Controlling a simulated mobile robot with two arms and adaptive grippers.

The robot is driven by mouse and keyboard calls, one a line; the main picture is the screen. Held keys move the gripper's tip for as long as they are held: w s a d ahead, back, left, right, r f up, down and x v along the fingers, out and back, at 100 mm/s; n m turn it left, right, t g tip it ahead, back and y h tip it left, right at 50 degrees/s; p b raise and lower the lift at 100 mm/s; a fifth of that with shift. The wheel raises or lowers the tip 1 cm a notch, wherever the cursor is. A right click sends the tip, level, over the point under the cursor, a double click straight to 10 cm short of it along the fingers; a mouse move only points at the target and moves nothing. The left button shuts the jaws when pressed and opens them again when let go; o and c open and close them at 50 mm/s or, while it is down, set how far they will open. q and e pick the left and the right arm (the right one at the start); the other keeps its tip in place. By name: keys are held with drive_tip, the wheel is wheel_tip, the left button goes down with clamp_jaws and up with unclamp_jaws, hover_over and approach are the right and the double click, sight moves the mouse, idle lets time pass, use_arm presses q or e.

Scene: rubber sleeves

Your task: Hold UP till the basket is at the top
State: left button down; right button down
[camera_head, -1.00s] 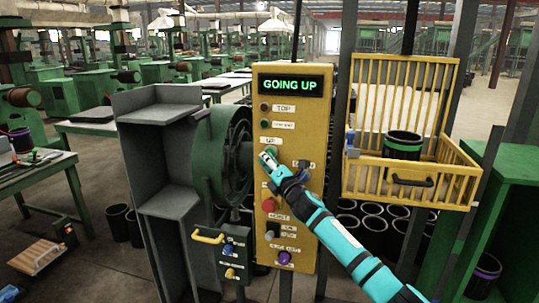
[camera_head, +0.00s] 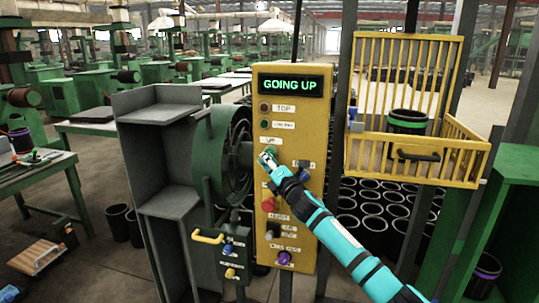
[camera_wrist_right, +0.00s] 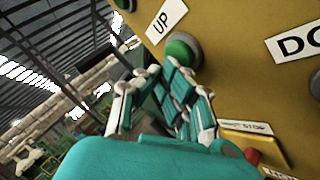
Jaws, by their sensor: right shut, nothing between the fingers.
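The yellow basket (camera_head: 425,178) hangs right of the yellow control panel (camera_head: 298,200), between dark upright posts. A black sleeve with a green band (camera_head: 406,121) stands in it. The panel's display (camera_head: 290,85) reads GOING UP in green. My right gripper (camera_head: 268,160) is shut and empty, its tips at the green button under the UP label. In the right wrist view the fingers (camera_wrist_right: 170,75) overlap the lower edge of that green UP button (camera_wrist_right: 183,49) and appear to touch it. My left gripper is not in view.
A lamp by the TOP label (camera_head: 265,107) looks dark; a green lamp (camera_head: 265,124) sits below it. Other panel controls include a red button (camera_head: 269,204) and a purple knob (camera_head: 284,258). Several black sleeves (camera_head: 372,208) stand on the floor below the basket.

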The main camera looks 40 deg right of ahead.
drive_tip(key=shift+s+a, duration=0.1)
idle(0.4)
drive_tip(key=shift+s+a, duration=0.4)
drive_tip(key=shift+a, duration=0.05)
drive_tip(key=s+a+p, duration=0.1)
drive_tip(key=s+a, duration=0.2)
drive_tip(key=shift+s+a, duration=0.15)
drive_tip(key=shift+a, duration=0.25)
drive_tip(key=shift+f, duration=0.15)
idle(0.5)
